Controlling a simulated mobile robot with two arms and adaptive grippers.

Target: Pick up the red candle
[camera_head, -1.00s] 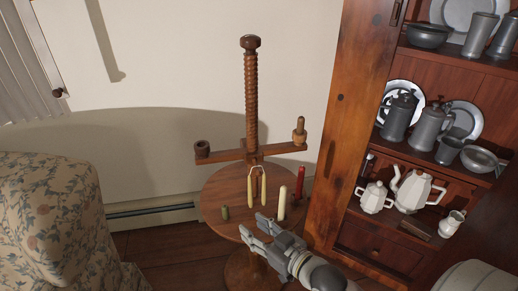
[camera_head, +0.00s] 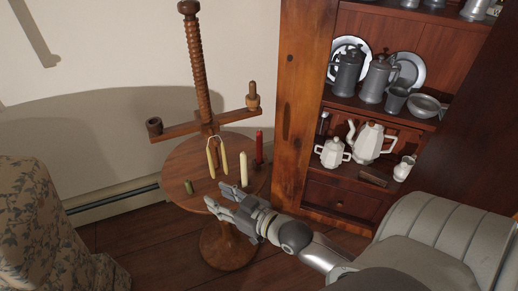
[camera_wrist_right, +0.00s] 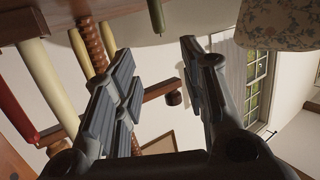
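The red candle (camera_head: 259,146) stands upright on the far right part of a small round wooden table (camera_head: 183,160), near the shelf cabinet. A cream candle (camera_head: 243,168) stands in front and left of it. In the right wrist view, the red candle (camera_wrist_right: 15,112) shows at the far left edge, outside the fingers. My right gripper (camera_head: 221,198) is at the table's near edge, in front and left of the red candle and apart from it. In the wrist view its fingers (camera_wrist_right: 160,78) are spread with nothing between them. My left gripper is not in view.
A pair of yellow candles (camera_head: 218,160) joined by a wick and a short green candle (camera_head: 189,187) share the table. A wooden screw post with a crossbar (camera_head: 183,130) rises behind. A cabinet (camera_head: 297,110) with pewter stands right; a floral armchair (camera_head: 40,225) is left.

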